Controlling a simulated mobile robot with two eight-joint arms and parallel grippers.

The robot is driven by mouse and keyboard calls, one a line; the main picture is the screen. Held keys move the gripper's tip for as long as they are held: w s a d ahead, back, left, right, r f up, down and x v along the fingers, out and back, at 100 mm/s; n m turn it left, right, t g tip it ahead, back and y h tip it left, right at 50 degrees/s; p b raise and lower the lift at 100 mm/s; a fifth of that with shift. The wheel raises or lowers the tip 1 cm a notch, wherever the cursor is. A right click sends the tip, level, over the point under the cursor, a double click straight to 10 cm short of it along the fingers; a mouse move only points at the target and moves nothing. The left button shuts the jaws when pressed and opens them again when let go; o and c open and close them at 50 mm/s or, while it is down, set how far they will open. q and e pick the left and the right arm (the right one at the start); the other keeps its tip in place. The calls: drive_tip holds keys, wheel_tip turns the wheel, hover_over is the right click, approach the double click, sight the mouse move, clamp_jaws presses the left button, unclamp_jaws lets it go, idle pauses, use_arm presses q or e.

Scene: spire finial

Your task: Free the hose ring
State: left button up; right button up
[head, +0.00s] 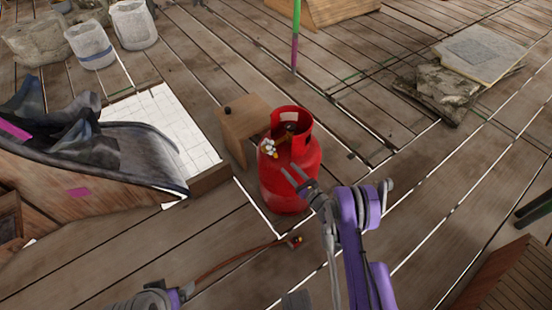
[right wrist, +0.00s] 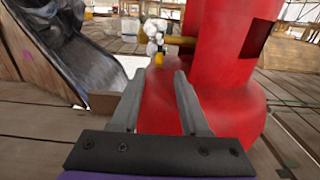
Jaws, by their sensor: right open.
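A red gas cylinder (head: 290,182) stands upright on the plank floor; its body fills the right of the right wrist view (right wrist: 210,85). A white knobbly fitting with a yellow part (head: 268,148) sticks out of its collar on the left; it also shows in the right wrist view (right wrist: 155,32). A brown hose (head: 235,257) lies on the floor, with a red-and-yellow end (head: 296,241). I cannot make out a separate ring. My right gripper (head: 291,173) is open and empty, its fingers in front of the cylinder, below the fitting. My left gripper's fingers are not visible; only its arm shows, at bottom left.
A small wooden box (head: 240,130) stands behind the cylinder. A white tiled panel (head: 165,125) and a wooden structure with dark draped sheeting (head: 100,150) lie left. A green-and-pink pole (head: 295,35) rises behind. Stone slabs (head: 470,65) lie far right. Floor right of the cylinder is clear.

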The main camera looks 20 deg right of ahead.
sight(276, 155)
drive_tip(key=b+x, duration=0.1)
drive_tip(key=x, duration=0.7)
drive_tip(key=shift+w+a, duration=0.2)
drive_tip(key=shift+w, duration=0.15)
clamp_jaws()
